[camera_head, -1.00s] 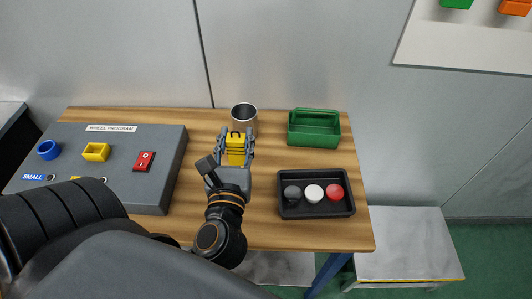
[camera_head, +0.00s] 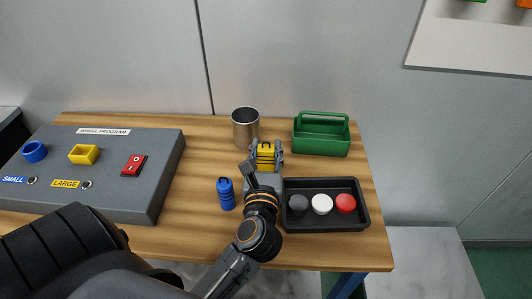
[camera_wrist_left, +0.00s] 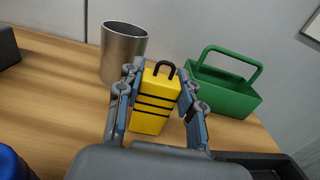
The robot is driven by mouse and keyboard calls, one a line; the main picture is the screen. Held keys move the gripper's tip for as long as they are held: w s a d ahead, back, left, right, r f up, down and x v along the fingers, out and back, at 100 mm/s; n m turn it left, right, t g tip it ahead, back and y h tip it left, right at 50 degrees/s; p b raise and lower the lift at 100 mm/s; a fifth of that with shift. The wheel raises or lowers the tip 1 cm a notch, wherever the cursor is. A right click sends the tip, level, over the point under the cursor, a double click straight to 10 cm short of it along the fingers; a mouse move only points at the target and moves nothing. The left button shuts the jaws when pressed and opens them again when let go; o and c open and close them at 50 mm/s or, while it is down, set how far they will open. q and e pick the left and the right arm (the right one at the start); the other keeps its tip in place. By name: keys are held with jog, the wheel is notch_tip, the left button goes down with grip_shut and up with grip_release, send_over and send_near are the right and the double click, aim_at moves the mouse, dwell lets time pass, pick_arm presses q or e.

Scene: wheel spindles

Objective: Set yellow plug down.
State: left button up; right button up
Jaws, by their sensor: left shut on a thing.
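The yellow plug (camera_head: 265,158) is a yellow block with black bands and a small black loop on top. It also shows in the left wrist view (camera_wrist_left: 155,95), upright between the fingers. My left gripper (camera_head: 266,154) is shut on it, in front of the metal cup and the green caddy. I cannot tell whether the plug's bottom touches the table. A blue plug (camera_head: 226,193) stands on the table to the left of my left wrist. My right gripper is not in view.
The metal cup (camera_head: 245,128) and green caddy (camera_head: 321,135) stand behind the plug. A black tray (camera_head: 325,220) with grey, white and red pieces is at right. The grey control panel (camera_head: 110,185), with blue and yellow sockets, is at left. Bare table (camera_head: 203,165) lies between.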

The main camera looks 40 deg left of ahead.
pick_arm(q)
jog(key=shift+f, duration=0.25)
jog(key=shift+f, duration=0.15)
jog(key=o, duration=1.2)
